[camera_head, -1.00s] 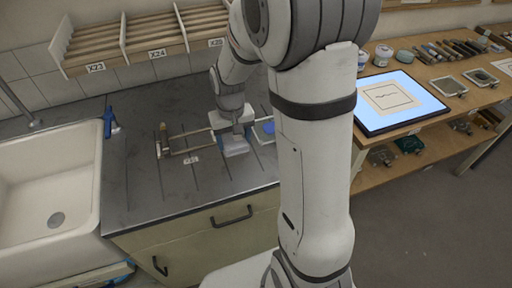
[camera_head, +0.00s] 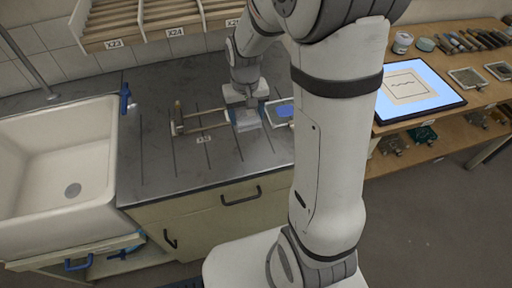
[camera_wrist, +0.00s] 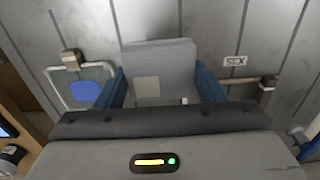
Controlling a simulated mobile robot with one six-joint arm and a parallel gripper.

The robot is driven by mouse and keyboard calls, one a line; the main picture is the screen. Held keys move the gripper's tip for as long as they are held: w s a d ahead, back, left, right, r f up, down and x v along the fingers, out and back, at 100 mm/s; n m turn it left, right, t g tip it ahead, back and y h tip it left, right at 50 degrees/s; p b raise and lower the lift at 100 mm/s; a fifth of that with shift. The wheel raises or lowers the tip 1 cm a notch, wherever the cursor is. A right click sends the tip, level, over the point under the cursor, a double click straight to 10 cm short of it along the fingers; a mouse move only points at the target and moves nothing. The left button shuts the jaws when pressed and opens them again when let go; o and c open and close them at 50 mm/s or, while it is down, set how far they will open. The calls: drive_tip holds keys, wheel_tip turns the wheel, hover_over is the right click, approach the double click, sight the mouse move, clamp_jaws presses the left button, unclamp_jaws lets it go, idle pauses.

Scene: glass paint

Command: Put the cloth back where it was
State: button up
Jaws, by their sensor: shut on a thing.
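My gripper (camera_head: 247,112) is low over the grey worktop (camera_head: 160,165). Its blue fingers (camera_wrist: 160,88) are shut on a flat grey cloth-like piece. This cloth (camera_wrist: 160,55) sticks out beyond the fingertips in the wrist view, and a paler square shows on it. In the head view the cloth (camera_head: 248,124) hangs below my gripper. I cannot tell whether it touches the worktop.
A wooden rod frame (camera_head: 178,120) lies left of my gripper, with a small label (camera_head: 203,139) in front. A pane with a blue patch (camera_head: 284,111) is close on the right. The sink (camera_head: 60,160) is far left, a lit panel (camera_head: 415,90) far right.

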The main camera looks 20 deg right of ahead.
sight(247, 115)
wheel_tip(247, 115, up, 10)
drive_tip(key=p, duration=0.7)
drive_tip(key=shift+r, duration=0.25)
